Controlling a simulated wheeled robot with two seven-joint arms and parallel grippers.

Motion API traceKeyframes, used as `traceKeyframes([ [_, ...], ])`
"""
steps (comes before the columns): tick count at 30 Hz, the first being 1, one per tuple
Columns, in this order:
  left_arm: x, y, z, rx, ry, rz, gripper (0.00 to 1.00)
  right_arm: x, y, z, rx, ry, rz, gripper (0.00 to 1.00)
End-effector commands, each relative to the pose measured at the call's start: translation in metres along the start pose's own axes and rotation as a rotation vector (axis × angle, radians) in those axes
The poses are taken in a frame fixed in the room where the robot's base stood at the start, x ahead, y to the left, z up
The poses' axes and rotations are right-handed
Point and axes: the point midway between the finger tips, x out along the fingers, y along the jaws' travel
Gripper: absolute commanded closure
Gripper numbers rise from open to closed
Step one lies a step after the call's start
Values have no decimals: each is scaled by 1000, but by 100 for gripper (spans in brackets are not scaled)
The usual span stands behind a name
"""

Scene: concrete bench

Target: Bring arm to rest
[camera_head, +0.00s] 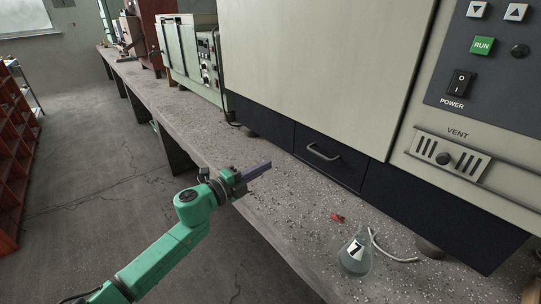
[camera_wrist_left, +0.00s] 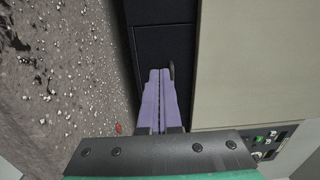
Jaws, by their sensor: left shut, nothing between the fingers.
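My left arm (camera_head: 165,252) is green and comes in from the lower left in the head view, reaching over the bench edge. My left gripper (camera_head: 268,165) has purple fingers and is shut and empty, held above the concrete bench (camera_head: 285,208) in front of the large cabinet. In the left wrist view the two fingers (camera_wrist_left: 160,75) lie side by side, pointing toward the cabinet's dark lower drawer front. My right gripper is not in view.
A large beige cabinet (camera_head: 320,65) with a dark drawer (camera_head: 330,155) stands along the bench. Red shelving (camera_head: 15,150) stands left; the floor between is clear.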

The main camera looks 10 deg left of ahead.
Motion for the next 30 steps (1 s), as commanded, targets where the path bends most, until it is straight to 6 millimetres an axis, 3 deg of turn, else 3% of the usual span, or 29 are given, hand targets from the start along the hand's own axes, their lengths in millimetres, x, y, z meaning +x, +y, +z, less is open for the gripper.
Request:
traceKeyframes([
  [2, -4, 4, -2, -117, -86, -36, 100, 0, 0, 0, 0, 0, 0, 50],
  [5, -27, 22, 11, -402, -323, -70, 100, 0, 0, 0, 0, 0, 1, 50],
  [8, -80, 72, 22, -752, -626, -16, 100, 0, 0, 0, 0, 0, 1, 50],
  [12, -152, 136, 8, -1081, -925, 138, 100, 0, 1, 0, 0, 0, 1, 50],
  [18, -223, 185, -33, -1330, -1156, 339, 100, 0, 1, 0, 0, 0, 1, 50],
  [27, -306, 213, -101, -1560, -1378, 618, 100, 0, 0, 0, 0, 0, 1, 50],
  [30, -303, 244, -99, -1560, -1395, 644, 100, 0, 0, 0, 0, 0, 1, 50],
])
